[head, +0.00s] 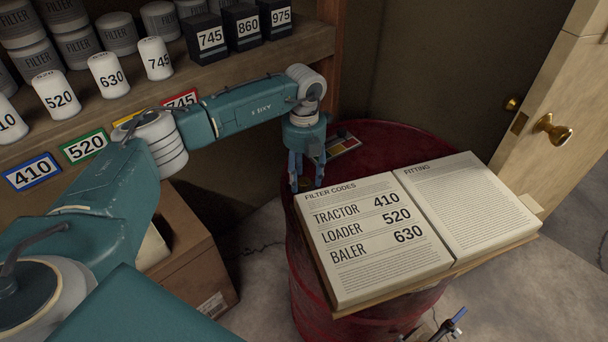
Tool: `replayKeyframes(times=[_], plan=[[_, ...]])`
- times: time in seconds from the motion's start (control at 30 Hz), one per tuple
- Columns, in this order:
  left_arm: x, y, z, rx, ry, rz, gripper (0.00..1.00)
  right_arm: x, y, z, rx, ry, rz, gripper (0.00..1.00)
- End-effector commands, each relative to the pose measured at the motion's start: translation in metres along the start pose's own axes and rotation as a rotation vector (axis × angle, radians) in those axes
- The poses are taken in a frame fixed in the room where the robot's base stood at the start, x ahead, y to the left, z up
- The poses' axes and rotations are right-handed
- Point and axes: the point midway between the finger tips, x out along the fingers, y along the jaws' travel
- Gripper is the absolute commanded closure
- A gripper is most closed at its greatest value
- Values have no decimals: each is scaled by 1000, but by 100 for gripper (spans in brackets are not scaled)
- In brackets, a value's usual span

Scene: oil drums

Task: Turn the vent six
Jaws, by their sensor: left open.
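No part that I can clearly tell is a vent shows in the head view. My left gripper (307,184) is open and points down over the red oil drum (415,148), just left of the open book's back corner. Nothing shows between its fingers. The open book (375,240) lies on the drum and lists tractor 410, loader 520 and baler 630.
A wooden shelf (215,72) at the upper left holds white numbered filters (108,74) and black boxes (243,27). Coloured number labels (84,146) line its edge. A cardboard box (190,250) stands below. A door with a brass knob (555,128) is at right.

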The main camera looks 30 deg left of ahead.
Motion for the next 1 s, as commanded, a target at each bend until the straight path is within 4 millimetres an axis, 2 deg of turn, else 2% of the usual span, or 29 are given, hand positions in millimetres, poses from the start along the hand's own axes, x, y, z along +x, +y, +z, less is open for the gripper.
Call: replayKeyframes(times=[0.17, 0.4, 0.6, 0.77, 1.0], plan=[[-22, 0, 1, -1, -3, -2, 53, 0, -2, -1, 1, 1, -2, 61], [-74, 0, 2, -1, -5, -3, 53, 0, -3, -1, 1, 1, -3, 61], [-106, 0, 2, -1, -4, -2, 53, 0, -3, -1, 1, 1, -3, 61], [-118, 1, 2, -1, -4, -2, 53, 0, -3, -1, 1, 1, -3, 61], [-119, 1, 2, -1, -3, -2, 53, 0, -3, -1, 1, 1, -3, 61]])
